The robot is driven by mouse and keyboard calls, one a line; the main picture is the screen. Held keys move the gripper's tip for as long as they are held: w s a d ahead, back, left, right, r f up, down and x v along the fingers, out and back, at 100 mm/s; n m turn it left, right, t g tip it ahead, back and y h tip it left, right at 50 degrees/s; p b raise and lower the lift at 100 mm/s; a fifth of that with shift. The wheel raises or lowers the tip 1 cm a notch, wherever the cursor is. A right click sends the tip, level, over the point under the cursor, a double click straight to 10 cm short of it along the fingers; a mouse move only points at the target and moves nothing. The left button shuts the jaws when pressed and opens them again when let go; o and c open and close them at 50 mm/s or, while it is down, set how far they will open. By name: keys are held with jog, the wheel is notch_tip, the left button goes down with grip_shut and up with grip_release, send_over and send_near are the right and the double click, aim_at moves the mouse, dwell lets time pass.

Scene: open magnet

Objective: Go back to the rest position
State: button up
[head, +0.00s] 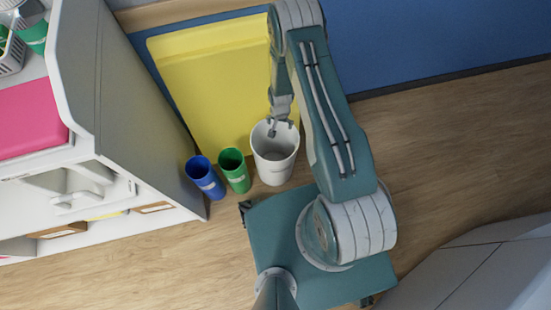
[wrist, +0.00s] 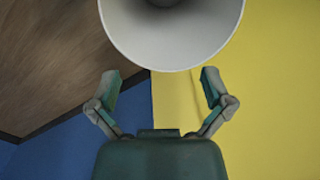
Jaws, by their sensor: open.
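My gripper (wrist: 156,85) is open in the wrist view, its two fingers spread wide apart with nothing between them. The white bin (wrist: 172,50) is just beyond the fingertips, with its wide round mouth toward the camera. In the head view my gripper (head: 283,126) is over the mouth of the white bin (head: 274,168), at the end of my arm, which reaches down from the top of the picture. Most of the bin's inside is out of sight.
A blue cup (head: 206,180) and a green cup (head: 235,172) stand left of the bin. A yellow panel (head: 205,85) is behind them, by the blue wall (head: 440,40). A white cabinet (head: 130,110) with a pink surface (head: 28,118) is at left. Wood floor (head: 460,150) is clear at right.

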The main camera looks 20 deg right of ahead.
jog(key=shift+r, duration=0.65)
notch_tip(320, 180, up, 35)
jog(key=w+n+t, duration=0.1)
jog(key=n+t, duration=0.2)
jog(key=s+r+n+t, duration=0.1)
jog(key=s+r, duration=0.7)
jog(key=r, duration=0.4)
jog(key=s+r+n, duration=0.1)
jog(key=s+r, duration=0.2)
jog(key=s, duration=0.4)
jog(key=s+r+n+t, duration=0.1)
jog(key=s+r, duration=0.3)
jog(key=s, duration=0.3)
jog(key=shift+s+a+r+t, duration=0.15)
jog(key=shift+s+r+t, duration=0.05)
jog(key=shift+r+t, duration=0.1)
dwell(0.5)
